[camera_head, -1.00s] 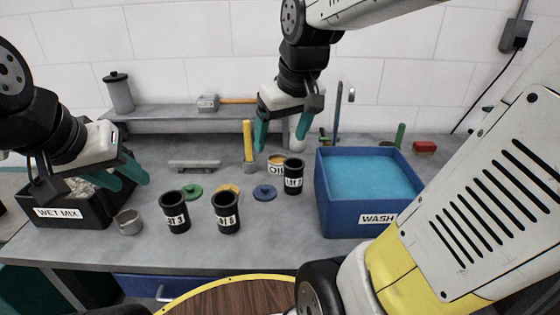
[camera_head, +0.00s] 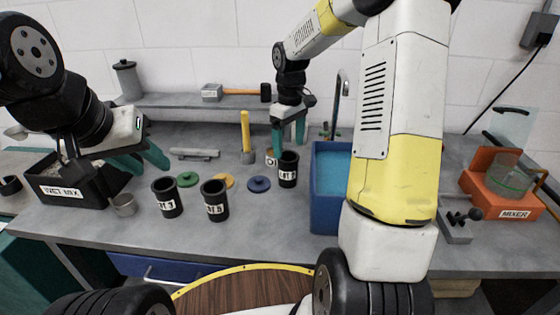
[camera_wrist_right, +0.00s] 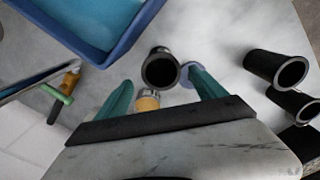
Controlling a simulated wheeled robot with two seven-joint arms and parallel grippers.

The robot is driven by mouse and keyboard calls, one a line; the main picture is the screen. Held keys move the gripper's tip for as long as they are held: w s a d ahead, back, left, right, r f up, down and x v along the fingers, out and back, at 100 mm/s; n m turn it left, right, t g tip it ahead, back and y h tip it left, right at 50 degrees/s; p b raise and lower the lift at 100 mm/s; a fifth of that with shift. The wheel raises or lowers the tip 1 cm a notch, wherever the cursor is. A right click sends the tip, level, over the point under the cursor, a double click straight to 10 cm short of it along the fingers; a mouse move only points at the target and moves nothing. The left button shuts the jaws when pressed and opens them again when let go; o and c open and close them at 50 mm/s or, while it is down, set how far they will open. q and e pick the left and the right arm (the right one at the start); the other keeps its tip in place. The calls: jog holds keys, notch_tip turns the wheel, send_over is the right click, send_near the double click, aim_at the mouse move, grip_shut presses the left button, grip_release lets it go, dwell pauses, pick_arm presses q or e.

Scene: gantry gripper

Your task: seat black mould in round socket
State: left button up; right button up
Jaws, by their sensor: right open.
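Three black cylindrical moulds stand upright on the grey bench in the head view. Two are at the front, the left mould (camera_head: 167,198) and the middle mould (camera_head: 215,201). The third mould (camera_head: 288,170) stands further right, beside the blue basin. My right gripper (camera_head: 290,132) is open and empty, behind and above the third mould. In the right wrist view, the third mould (camera_wrist_right: 161,70) shows just beyond and between the spread fingers of my right gripper (camera_wrist_right: 160,90). I cannot identify the round socket.
A blue basin of water (camera_head: 326,205) stands right of the third mould. A small oil pot (camera_wrist_right: 147,101) and an upright yellow handle (camera_head: 245,130) are close to my right gripper. An orange mixer (camera_head: 484,180) is at right.

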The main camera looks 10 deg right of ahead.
aim_at(288, 157)
notch_tip(288, 157, down, 5)
jog(key=shift+f, duration=0.15)
jog(key=shift+a, duration=0.1)
grip_shut()
dwell(0.3)
